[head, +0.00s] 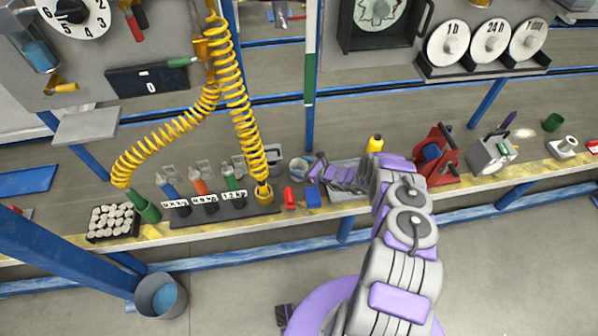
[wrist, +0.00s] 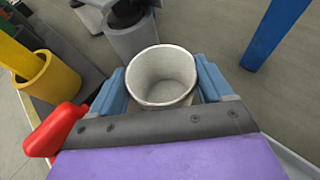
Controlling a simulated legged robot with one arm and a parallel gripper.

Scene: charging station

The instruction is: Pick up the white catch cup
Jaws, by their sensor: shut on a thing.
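The white catch cup (wrist: 163,72) is upright in the wrist view, between the two blue fingers of my gripper (wrist: 162,82). My gripper is shut on it, with one finger against each side. I look down into the cup and its inside looks empty. In the head view the cup (head: 298,169) is small and shows on the bench left of my purple gripper (head: 312,171). The fingertips are hard to make out there. I cannot tell whether the cup's base touches the bench.
A yellow cup (head: 264,194) with a coiled yellow hose and a red object (head: 290,198) stand close on the left. A grey cup (wrist: 131,30) is just beyond the white cup. A blue post (wrist: 273,35) rises nearby.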

